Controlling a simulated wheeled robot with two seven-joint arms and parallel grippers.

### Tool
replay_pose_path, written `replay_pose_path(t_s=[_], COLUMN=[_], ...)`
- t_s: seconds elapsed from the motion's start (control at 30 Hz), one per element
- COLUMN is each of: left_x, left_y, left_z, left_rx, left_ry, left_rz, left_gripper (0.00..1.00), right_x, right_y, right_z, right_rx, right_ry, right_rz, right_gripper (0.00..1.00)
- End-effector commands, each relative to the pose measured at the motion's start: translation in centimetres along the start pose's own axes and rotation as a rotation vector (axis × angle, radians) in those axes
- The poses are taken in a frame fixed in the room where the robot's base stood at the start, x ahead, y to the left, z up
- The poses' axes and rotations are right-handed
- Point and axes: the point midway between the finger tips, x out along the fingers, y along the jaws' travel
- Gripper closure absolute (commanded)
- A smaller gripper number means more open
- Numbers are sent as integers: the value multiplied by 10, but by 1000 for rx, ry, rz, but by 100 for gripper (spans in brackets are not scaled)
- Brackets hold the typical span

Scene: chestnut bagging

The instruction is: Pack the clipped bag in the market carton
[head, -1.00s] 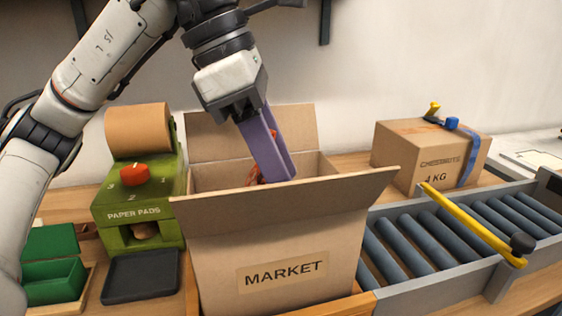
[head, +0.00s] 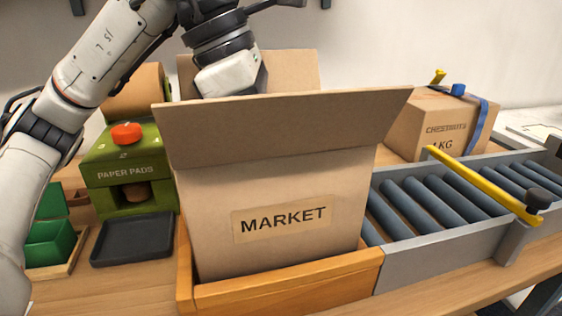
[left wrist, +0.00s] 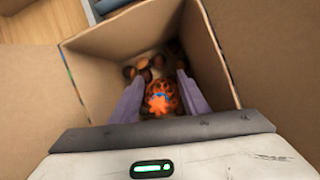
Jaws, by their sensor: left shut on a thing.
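The open market carton (head: 290,190) stands upright in the middle of the head view. In the left wrist view I look down into the carton (left wrist: 105,50). My left gripper (left wrist: 160,84) reaches inside, its two purple fingers shut on the clipped bag (left wrist: 161,97). The bag's bunched top is orange with some blue at its middle. Brown chestnuts (left wrist: 142,68) show just beyond it; I cannot tell whether they are in the bag or loose. In the head view the raised front flap hides the fingers and the bag. My right gripper is not in view.
The carton sits in a wooden frame (head: 290,290). A roller conveyor (head: 425,213) and a chestnuts box (head: 440,125) are at right. A green paper-pad machine (head: 105,170), a black tray (head: 133,240) and a green bin (head: 50,243) are at left.

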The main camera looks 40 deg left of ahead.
Motion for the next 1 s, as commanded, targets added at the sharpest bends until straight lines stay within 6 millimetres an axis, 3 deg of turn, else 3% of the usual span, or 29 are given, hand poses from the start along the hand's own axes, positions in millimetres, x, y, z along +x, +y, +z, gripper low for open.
replay_pose_path(t_s=[0.27, 0.3, 0.43, 0.7, 1.0], left_x=[0, 0, 0, -1, -24], left_y=[0, 0, 0, 0, 0], left_z=[0, 0, 0, 0, 10], left_rx=[0, 0, 0, 0, 0], left_ry=[-1, -1, 0, 1, 1], left_rz=[0, 0, 0, -1, -1], left_gripper=[85, 55, 37, 37, 37], right_x=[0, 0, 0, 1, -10], right_y=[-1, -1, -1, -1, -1], right_z=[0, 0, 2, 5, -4], right_rx=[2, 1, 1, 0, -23], right_ry=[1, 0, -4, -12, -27], right_rz=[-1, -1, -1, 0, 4], right_gripper=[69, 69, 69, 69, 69])
